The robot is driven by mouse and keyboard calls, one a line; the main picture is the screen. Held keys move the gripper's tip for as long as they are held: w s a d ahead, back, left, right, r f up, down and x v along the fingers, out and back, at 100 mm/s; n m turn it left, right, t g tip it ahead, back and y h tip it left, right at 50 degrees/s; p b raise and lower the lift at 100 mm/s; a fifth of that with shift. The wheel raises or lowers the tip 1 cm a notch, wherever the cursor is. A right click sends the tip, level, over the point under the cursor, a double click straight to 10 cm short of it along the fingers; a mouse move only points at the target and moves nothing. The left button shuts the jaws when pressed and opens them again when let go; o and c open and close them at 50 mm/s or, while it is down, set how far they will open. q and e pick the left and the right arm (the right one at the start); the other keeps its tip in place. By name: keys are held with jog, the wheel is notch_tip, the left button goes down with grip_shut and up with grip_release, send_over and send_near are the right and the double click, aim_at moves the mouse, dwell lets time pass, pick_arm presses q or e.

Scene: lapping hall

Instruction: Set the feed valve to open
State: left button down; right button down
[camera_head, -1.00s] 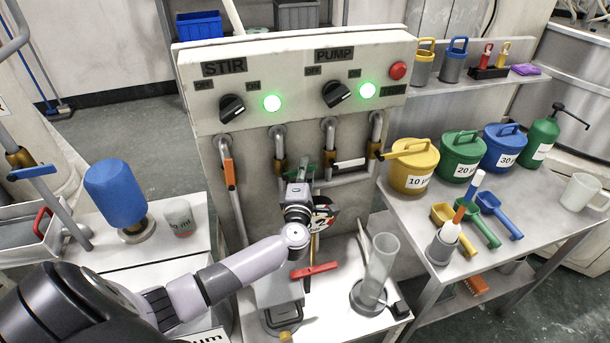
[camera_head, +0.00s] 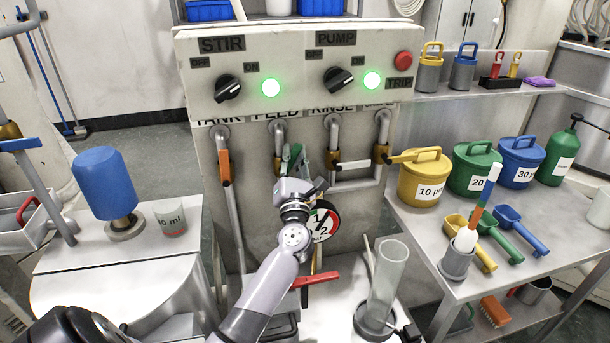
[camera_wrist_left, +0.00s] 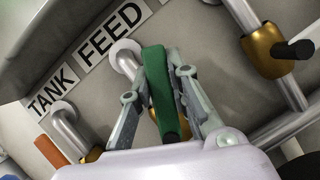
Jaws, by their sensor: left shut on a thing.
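The feed valve's green handle (camera_head: 294,154) is on the second pipe (camera_head: 279,135) of the panel, under the FEED label. In the left wrist view the green handle (camera_wrist_left: 157,85) stands between the two fingers, roughly in line with its pipe. My left gripper (camera_wrist_left: 160,92) is shut on this handle. In the head view the left gripper (camera_head: 290,182) reaches up to it from below and hides its lower part. The brass valve body is mostly hidden behind handle and fingers. My right gripper is not in view.
Beside it are the tank valve's orange handle (camera_head: 225,167), pointing down, and the rinse valve's white handle (camera_head: 352,165), lying level. A yellow handle (camera_head: 403,157) is further right. A pressure gauge (camera_head: 325,222) and red handle (camera_head: 315,279) sit below. A clear cylinder (camera_head: 387,280) stands right.

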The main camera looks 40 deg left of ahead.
pick_arm(q)
jog(key=shift+s+a+f+n+g+y+b, duration=0.15)
jog(key=shift+n+y+b, duration=0.1)
jog(key=shift+n+b, duration=0.25)
jog(key=shift+s+f+n+g+y+b, duration=0.15)
jog(key=shift+n+y+b, duration=0.15)
jog(key=shift+n, duration=0.4)
jog(key=shift+s+a+r+n+y+b, duration=0.15)
jog(key=shift+n+y+b, duration=0.25)
jog(key=shift+n, duration=0.2)
jog(key=shift+s+a+n+g+y+b, duration=0.15)
jog(key=shift+n+g+y+b, duration=0.1)
jog(key=shift+n+g+b, duration=0.35)
jog(key=shift+s+a+r+n+b, duration=0.2)
jog(key=shift+n+b, duration=0.15)
jog(key=shift+n, duration=0.45)
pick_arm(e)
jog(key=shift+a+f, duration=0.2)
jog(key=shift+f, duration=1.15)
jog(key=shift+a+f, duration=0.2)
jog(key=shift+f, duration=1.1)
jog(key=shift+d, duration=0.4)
pick_arm(q)
jog(key=c, duration=1.5)
grip_release()
jog(key=shift+r, duration=0.2)
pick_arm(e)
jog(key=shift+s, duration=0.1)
